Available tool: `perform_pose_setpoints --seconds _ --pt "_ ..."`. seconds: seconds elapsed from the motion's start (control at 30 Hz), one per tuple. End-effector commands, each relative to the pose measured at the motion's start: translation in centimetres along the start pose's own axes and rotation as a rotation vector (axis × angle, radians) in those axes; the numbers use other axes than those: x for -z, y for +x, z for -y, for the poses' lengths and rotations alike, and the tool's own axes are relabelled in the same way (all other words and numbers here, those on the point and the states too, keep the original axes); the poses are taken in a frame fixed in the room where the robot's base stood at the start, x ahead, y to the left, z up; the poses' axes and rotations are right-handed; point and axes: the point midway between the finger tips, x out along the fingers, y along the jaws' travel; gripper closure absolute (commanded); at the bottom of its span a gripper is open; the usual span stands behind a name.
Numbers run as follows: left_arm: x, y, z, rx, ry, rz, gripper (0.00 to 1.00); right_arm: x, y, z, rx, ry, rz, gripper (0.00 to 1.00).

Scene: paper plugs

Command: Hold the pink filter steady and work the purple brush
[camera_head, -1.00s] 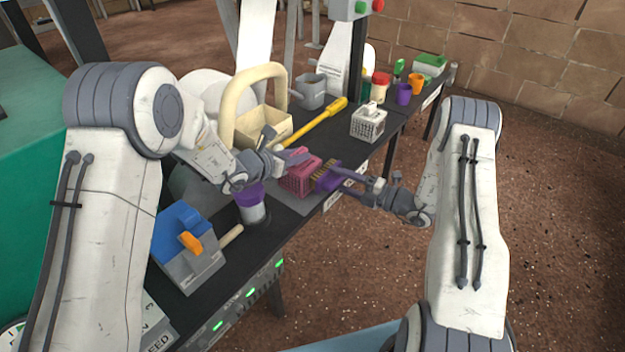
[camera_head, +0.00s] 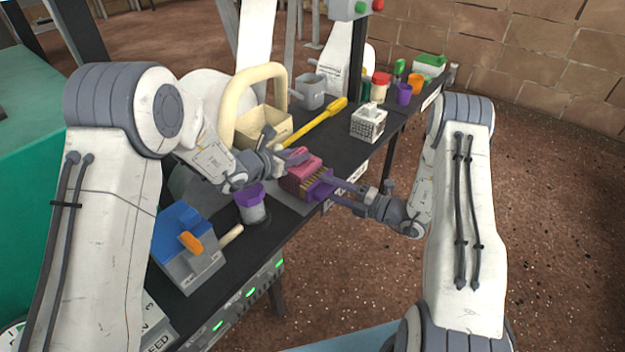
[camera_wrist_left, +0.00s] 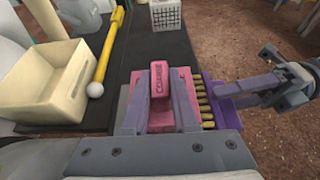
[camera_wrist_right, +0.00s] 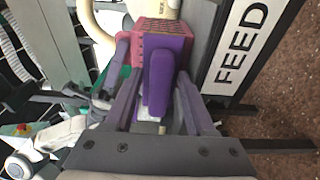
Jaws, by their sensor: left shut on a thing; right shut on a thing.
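The pink filter (camera_head: 303,160) is a pink block with a grid of holes on its side, near the edge of the dark bench. My left gripper (camera_head: 296,158) is shut on its raised pink handle (camera_wrist_left: 158,80), one finger on each side. The purple brush (camera_head: 318,184) has tan bristles (camera_wrist_left: 203,103) turned to the filter's side. My right gripper (camera_head: 338,190) is shut on the brush's purple handle (camera_wrist_right: 160,82). In the right wrist view the brush covers part of the pink filter (camera_wrist_right: 150,27); whether the bristles touch it I cannot tell.
A purple-rimmed cup (camera_head: 250,203) and a blue-grey box (camera_head: 186,248) stand nearer. Open floor lies to the right of the bench.

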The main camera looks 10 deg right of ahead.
Motion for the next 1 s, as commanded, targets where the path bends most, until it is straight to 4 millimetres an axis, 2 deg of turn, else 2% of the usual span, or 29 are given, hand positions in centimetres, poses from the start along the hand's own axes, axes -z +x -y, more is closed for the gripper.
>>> perform_pose_setpoints --seconds 0.67,1.0 --pt "0.0 0.0 -0.1 -0.001 0.000 -0.001 1.00 3.2 0.7 0.0 0.000 0.000 0.000 1.00" --pt "0.0 0.0 -0.1 -0.001 0.000 0.000 1.00 2.7 0.5 0.0 -0.001 -0.002 0.002 1.00"
